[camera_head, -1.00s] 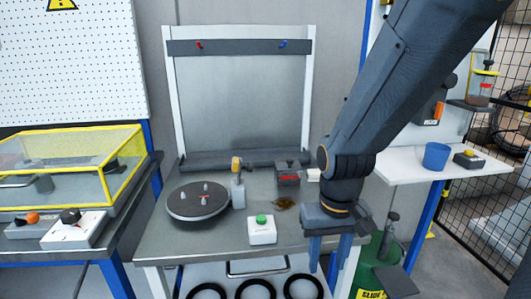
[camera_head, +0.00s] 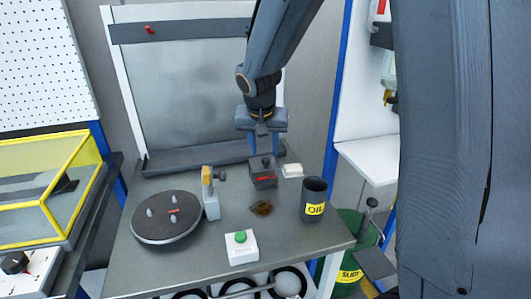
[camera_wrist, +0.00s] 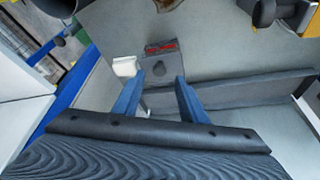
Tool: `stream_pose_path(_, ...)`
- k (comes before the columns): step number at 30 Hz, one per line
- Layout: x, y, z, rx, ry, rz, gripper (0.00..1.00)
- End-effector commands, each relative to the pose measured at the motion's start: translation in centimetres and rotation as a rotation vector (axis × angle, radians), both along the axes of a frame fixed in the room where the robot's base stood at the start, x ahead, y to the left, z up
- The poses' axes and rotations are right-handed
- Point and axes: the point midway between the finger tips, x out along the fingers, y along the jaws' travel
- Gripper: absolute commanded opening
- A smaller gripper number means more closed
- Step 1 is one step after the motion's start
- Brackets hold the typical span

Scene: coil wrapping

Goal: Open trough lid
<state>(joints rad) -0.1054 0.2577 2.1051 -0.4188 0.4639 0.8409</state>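A small dark box (camera_head: 263,177) with a red label on its front and a knob (camera_head: 266,161) on its top stands at the back right of the grey table. Its top looks closed; I take it for the trough with its lid. It also shows in the wrist view (camera_wrist: 162,52), with the dark knob facing me. My gripper (camera_head: 264,152) points down close above the box, its two blue fingers apart. In the wrist view the fingers of my gripper (camera_wrist: 158,95) are spread with nothing between them, the knob just beyond their tips. I cannot tell whether they touch the box.
A black OIL cup (camera_head: 314,200) stands to the right and a white block (camera_head: 292,170) beside the box. A brown patch (camera_head: 261,208), a green-button box (camera_head: 241,247), a yellow-topped post (camera_head: 209,193) and a round turntable (camera_head: 167,217) lie in front and left.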

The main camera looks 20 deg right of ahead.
Motion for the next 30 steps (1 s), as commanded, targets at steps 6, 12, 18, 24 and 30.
stream_pose_path(6, 0.9, -0.5, -2.6, 0.0, 0.003, -0.003, 0.38)
stream_pose_path(12, 1.2, -0.8, -3.5, 0.0, 0.002, -0.004, 0.38)
stream_pose_path(18, 1.3, -0.8, -3.6, 0.001, 0.001, -0.004, 0.38)
stream_pose_path(24, 1.3, -0.8, -3.5, 0.001, 0.001, -0.003, 0.15)
stream_pose_path(30, 1.3, -0.8, -3.5, 0.001, 0.001, -0.003, 0.0)
